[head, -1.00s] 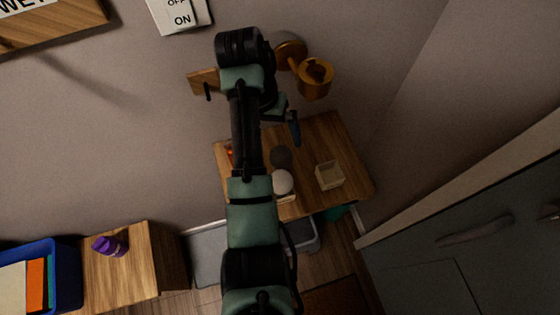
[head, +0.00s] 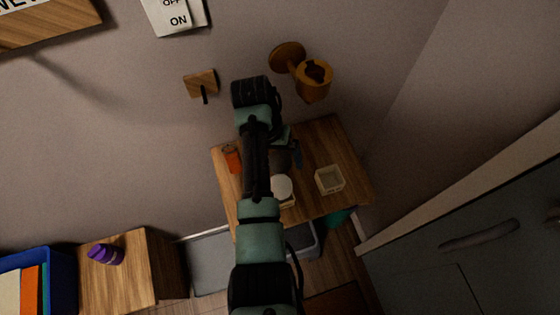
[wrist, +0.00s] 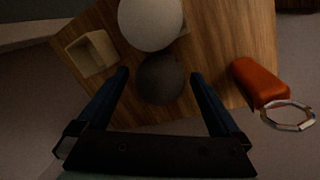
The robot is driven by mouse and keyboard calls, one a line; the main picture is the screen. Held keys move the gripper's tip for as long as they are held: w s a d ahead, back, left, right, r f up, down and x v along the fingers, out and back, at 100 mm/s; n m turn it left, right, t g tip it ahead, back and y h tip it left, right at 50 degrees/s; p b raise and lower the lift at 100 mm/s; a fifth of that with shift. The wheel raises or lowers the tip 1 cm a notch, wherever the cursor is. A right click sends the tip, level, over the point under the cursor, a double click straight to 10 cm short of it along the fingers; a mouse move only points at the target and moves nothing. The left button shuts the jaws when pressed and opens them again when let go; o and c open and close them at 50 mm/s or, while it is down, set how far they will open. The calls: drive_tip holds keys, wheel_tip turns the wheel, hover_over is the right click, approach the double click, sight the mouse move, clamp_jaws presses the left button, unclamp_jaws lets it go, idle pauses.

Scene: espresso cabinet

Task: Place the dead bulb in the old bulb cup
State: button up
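The dark grey bulb (wrist: 160,80), which looks like the dead one, is on the small wooden table, and it shows partly behind my arm in the head view (head: 279,158). My gripper (wrist: 160,73) is open, its two blue fingers on either side of the dark bulb in the picture with gaps at both sides. I cannot tell how far above it they are. A square cream cup (head: 329,180), likely the old bulb cup, stands empty to the right; it is at upper left in the wrist view (wrist: 92,53).
A white bulb (wrist: 150,22) sits beside the dark bulb, a pale holder under it. An orange item (wrist: 262,84) with a metal ring lies on the table's other side. An orange wall lamp (head: 313,80) and wooden hook plaque (head: 200,84) are on the wall behind.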

drive_tip(key=c, duration=1.5)
drive_tip(key=shift+r, duration=0.1)
drive_tip(key=shift+r, duration=0.1)
drive_tip(key=shift+r, duration=0.25)
drive_tip(key=r, duration=0.1)
drive_tip(key=a+r+b, duration=0.1)
drive_tip(key=shift+r, duration=0.3)
drive_tip(key=s+a, duration=0.2)
drive_tip(key=a, duration=0.3)
drive_tip(key=s+a, duration=0.1)
drive_tip(key=a, duration=0.4)
drive_tip(key=s+a, duration=0.2)
drive_tip(key=a, duration=0.4)
drive_tip(key=shift+s, duration=0.3)
